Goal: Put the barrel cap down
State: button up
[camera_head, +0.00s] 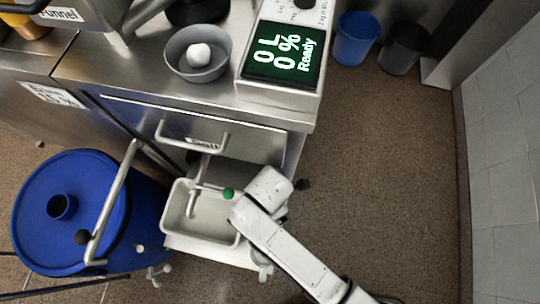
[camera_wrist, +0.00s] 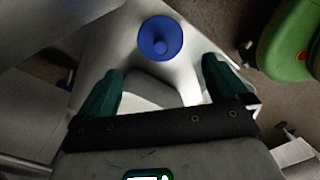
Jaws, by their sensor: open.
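In the wrist view, the blue round barrel cap (camera_wrist: 160,38) with a small knob in its middle lies on a pale grey surface. My gripper (camera_wrist: 162,68) has its two dark green fingers spread wide. The cap is beyond the fingertips, roughly centred between them, and nothing is held. In the head view, the blue barrel (camera_head: 95,190) stands at the left with an open round hole in its lid. My white arm (camera_head: 300,255) reaches in from the lower right over the cart's edge. The cap does not show clearly in the head view.
A grey bowl (camera_head: 178,62) with a white ball stands on the steel counter, beside a display unit (camera_head: 287,55). A green object (camera_wrist: 290,45) is at the wrist view's right.

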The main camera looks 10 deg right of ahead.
notch_tip(320, 180, up, 2)
jog(key=shift+r, duration=0.1)
dwell(0.8)
